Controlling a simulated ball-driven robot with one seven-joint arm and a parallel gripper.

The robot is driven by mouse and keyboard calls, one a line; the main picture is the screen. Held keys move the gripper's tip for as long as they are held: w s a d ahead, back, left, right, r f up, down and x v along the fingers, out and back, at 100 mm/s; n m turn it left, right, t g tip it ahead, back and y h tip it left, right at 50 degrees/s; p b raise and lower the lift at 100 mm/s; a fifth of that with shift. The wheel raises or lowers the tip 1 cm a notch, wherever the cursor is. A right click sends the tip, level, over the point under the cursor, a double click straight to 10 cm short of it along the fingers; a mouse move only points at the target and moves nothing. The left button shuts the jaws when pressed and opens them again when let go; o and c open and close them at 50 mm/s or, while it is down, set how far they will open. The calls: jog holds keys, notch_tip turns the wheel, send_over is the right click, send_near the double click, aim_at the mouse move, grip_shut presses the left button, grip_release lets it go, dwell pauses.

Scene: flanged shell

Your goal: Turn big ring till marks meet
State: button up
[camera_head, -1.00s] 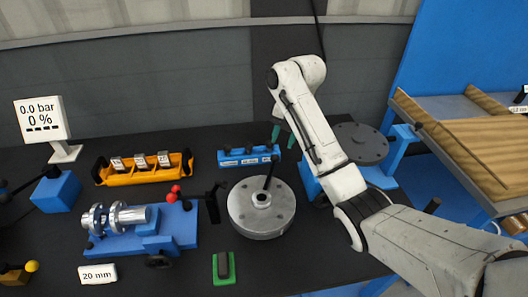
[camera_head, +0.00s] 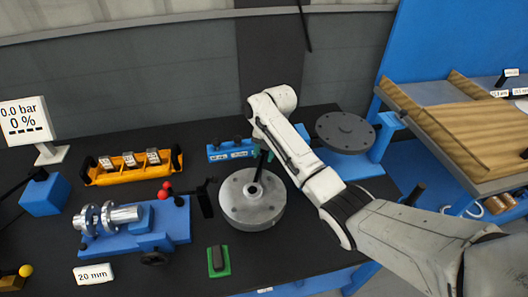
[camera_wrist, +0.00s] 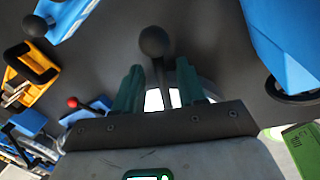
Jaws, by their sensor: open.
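A round silver flanged disc (camera_head: 240,210), which looks like the big ring, lies flat on the black table with bolt holes around its rim. A dark lever (camera_head: 260,167) rises from its hub. My gripper (camera_head: 263,152) is at the lever's upper end, pointing down. In the wrist view its two green fingers (camera_wrist: 158,88) are spread apart. The lever's black ball knob (camera_wrist: 154,41) shows between and beyond the fingertips; I cannot tell whether they touch it. The disc is mostly hidden behind the gripper there. I cannot make out any marks.
A blue clamp fixture (camera_head: 130,238) with a silver flanged shaft stands left of the disc. Behind are an orange tray (camera_head: 103,179) and a blue block (camera_head: 220,152). A dark round plate (camera_head: 346,130) is at the right. A green-based switch (camera_head: 218,262) sits in front.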

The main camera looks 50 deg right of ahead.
grip_shut()
dwell(0.3)
dwell(0.4)
